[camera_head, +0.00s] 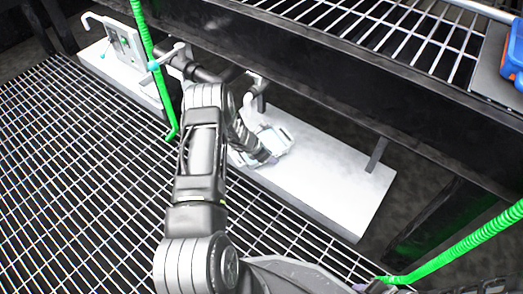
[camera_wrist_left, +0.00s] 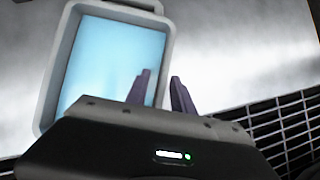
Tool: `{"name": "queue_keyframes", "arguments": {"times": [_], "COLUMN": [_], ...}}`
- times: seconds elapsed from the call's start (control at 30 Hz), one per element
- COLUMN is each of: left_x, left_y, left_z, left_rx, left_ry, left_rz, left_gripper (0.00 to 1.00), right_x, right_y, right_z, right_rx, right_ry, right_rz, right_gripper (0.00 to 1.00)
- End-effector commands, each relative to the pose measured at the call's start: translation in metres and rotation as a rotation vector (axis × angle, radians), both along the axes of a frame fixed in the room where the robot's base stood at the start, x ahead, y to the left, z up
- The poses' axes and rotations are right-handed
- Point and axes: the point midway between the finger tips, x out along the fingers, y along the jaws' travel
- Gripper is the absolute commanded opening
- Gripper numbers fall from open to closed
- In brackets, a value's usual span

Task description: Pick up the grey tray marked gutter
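A small grey tray (camera_head: 277,139) with a pale blue inside lies on the white shelf board (camera_head: 335,180) in the head view. It shows large in the left wrist view (camera_wrist_left: 48,105), its grey rim around the blue floor. No marking can be read on it. My left gripper (camera_head: 272,158) is at the tray's near right side. In the left wrist view its two purple fingers (camera_wrist_left: 160,75) are apart. One finger overlaps the blue inside and the other appears just outside the right rim. Whether they touch the rim cannot be told.
A dark beam and wire rack (camera_head: 390,35) overhang the board from behind. A white bracket (camera_head: 122,42) sits at the far left. Blue and orange items (camera_head: 512,55) are at upper right. The board right of the tray is clear.

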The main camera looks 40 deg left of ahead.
Motion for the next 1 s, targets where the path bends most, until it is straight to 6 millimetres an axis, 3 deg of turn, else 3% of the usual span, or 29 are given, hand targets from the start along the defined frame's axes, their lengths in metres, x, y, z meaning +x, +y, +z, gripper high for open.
{"name": "queue_keyframes", "arguments": {"times": [0.4,0.77,1.0], "left_x": [-0.0002,-0.0002,-0.0002], "left_y": [0.0002,0.0001,0.0001], "left_z": [0.0003,0.0003,0.0003], "left_rx": [0.000,0.000,0.000], "left_ry": [0.000,0.000,0.000], "left_rz": [0.000,0.000,0.000], "left_gripper": [0.29,0.00,0.00], "right_x": [-0.0001,-0.0003,-0.0002], "right_y": [-0.0001,-0.0002,-0.0001], "right_z": [0.0001,0.0001,0.0001], "right_rx": [0.000,0.000,0.000], "right_ry": [0.000,0.000,0.000], "right_rz": [0.000,0.000,0.000], "right_gripper": [0.36,0.36,0.36]}}
